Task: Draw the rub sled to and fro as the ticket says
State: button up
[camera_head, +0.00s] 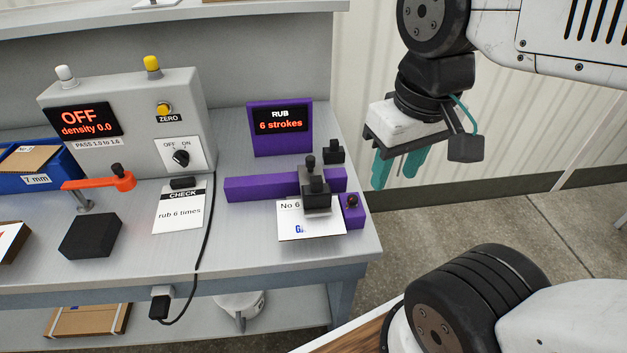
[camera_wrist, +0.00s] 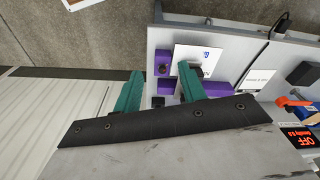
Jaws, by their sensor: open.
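The rub sled (camera_head: 316,193), a dark grey block with a black knob, sits at the purple rub rail (camera_head: 250,188), partly over a white card (camera_head: 300,229) marked "No 6". The ticket (camera_head: 179,213) reads "CHECK, rub 6 times". The purple display (camera_head: 280,120) reads "RUB 6 strokes". My gripper (camera_head: 397,172) is open and empty, with teal fingers, off the bench's right end and apart from the sled.
A grey density meter (camera_head: 130,125) reading "OFF, density 0.0" stands left, with an orange lever (camera_head: 100,183) and black block (camera_head: 90,236) before it. A small purple post with a dark knob (camera_head: 352,208) stands right of the card. A cable hangs over the front edge.

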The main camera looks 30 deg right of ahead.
jog(key=g, duration=0.2)
send_over(310, 157)
notch_tip(310, 157, down, 6)
jog(key=shift+m+t, duration=0.3)
notch_tip(310, 157, down, 8)
jog(key=shift+r, duration=0.2)
jog(key=shift+c, duration=0.3)
grip_shut()
